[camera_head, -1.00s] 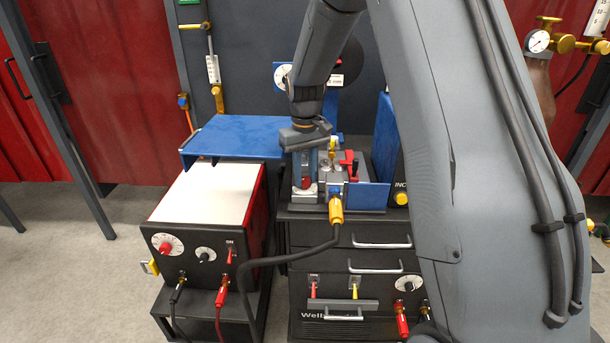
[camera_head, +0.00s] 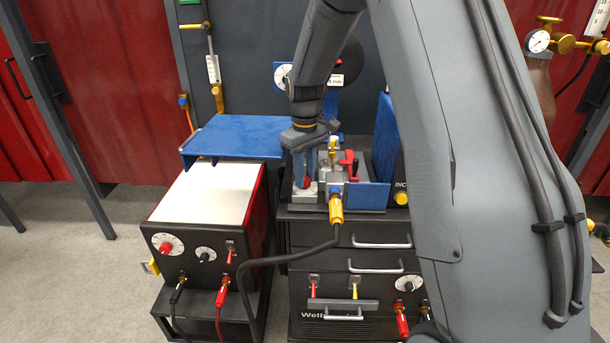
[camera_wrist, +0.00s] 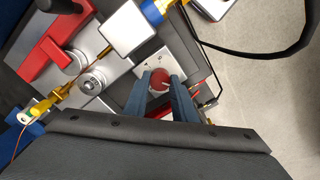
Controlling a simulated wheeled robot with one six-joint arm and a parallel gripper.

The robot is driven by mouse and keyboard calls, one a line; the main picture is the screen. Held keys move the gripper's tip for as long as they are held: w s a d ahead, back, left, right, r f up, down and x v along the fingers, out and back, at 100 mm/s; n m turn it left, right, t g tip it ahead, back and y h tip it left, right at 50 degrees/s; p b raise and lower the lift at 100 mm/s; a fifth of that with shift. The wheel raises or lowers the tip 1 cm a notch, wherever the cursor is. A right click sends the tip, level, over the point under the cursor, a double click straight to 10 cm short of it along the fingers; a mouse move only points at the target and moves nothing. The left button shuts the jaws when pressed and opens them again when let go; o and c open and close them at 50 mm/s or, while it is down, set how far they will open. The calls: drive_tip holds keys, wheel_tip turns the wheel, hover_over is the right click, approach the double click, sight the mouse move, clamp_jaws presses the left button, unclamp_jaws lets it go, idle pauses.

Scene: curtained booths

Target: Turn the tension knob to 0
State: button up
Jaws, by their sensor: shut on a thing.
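A red knob (camera_head: 307,182), which I take to be the tension knob, sits on a pale plate on top of the dark cabinet, left of the wire-feed mechanism. In the wrist view the knob (camera_wrist: 160,79) is round with a white pointer line on it. My gripper (camera_head: 306,180) points down over the knob, with its two blue-grey fingers on either side of it. In the wrist view my gripper (camera_wrist: 160,80) is shut on the knob. The scale marks on the pale plate (camera_wrist: 166,58) are too small to read, and the fingers cover part of the plate.
Right beside the knob are the grey feed mechanism with a red lever (camera_head: 347,162), a yellow cable connector (camera_head: 336,208) and a blue upright panel (camera_head: 385,135). A blue shelf (camera_head: 232,136) is at left. A welding box (camera_head: 207,192) stands below it.

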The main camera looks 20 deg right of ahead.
sight(305, 179)
drive_tip(key=o, duration=1)
drive_tip(key=shift+o, duration=0.2)
drive_tip(key=shift+r, duration=0.1)
wheel_tip(305, 179, up, 8)
drive_tip(key=shift+f+b, duration=0.15)
drive_tip(key=shift+b, duration=1.05)
